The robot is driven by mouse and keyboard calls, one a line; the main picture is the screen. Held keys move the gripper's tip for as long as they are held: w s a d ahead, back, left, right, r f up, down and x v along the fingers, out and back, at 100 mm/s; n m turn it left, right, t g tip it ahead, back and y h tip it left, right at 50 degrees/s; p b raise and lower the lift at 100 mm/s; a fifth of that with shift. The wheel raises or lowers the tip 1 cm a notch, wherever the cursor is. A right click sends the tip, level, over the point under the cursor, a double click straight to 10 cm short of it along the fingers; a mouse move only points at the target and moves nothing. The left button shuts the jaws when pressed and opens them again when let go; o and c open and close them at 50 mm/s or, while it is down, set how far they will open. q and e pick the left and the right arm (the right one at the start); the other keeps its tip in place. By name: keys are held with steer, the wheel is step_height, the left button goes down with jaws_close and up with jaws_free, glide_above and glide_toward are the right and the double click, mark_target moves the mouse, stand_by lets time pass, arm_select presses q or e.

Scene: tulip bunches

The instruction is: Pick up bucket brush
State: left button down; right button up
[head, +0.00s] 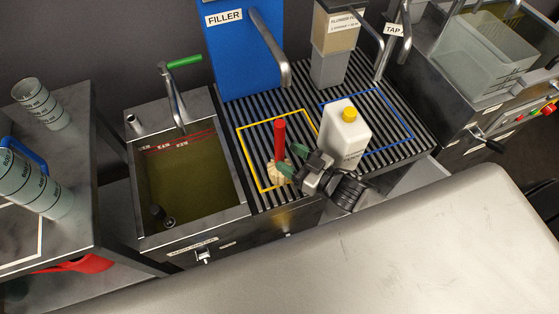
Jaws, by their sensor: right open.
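The bucket brush stands upright on the slatted drain rack (262,202), inside a yellow square outline. It has a red handle (280,138) and a cream bristle head (279,174) at the bottom. My right gripper (291,160) is open and low over the rack, with its green-tipped fingers at the brush's lower part, coming from the right. One fingertip overlaps the bristle head in the head view. I cannot tell whether the fingers touch the brush or stand on both sides of it. My left gripper is not in view.
A white jug with a yellow cap (345,135) stands close behind my right gripper, by the blue outline. A sink with murky water (190,180) lies left. The blue filler (240,45) and tap are behind.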

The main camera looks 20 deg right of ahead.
steer(key=x, duration=0.5)
steer(key=shift+a, duration=0.2)
steer(key=shift+s, duration=0.1)
steer(key=shift+c, duration=0.3)
jaws_close()
